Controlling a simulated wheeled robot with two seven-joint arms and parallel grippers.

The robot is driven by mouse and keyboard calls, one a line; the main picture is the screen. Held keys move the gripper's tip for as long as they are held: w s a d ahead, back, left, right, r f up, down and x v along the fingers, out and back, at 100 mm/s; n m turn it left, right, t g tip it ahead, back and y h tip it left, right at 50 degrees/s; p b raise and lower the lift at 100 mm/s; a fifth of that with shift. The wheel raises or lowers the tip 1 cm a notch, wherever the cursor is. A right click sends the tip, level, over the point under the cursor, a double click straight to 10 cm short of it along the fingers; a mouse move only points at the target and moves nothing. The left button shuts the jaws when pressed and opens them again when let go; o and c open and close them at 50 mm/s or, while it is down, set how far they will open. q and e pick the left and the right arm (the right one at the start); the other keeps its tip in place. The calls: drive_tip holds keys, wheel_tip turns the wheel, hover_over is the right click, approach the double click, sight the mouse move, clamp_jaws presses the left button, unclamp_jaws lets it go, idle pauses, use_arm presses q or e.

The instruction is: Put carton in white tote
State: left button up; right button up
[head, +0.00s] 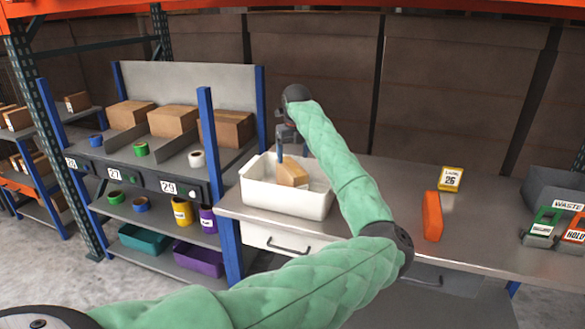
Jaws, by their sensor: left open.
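The white tote (284,206) stands on the metal bench, at the middle of the head view. A small brown carton (292,173) is inside the tote and looks slightly tilted. My left gripper (282,153) points down over the back left part of the tote, just behind the carton. It is open; one finger shows close to the carton, and I cannot tell whether they touch. My left forearm crosses in front of the tote's right side and hides part of it. My right gripper is not in view.
An orange block (432,216) and a yellow label stand (451,179) stand on the bench to the right. A grey waste bin (553,190) is at far right. Shelves on the left hold larger cartons (172,120) and tape rolls. A blue post (208,145) rises left of the tote.

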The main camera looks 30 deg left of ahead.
use_arm(q)
drive_tip(key=shift+d+r, duration=0.15)
drive_tip(key=shift+r, duration=0.75)
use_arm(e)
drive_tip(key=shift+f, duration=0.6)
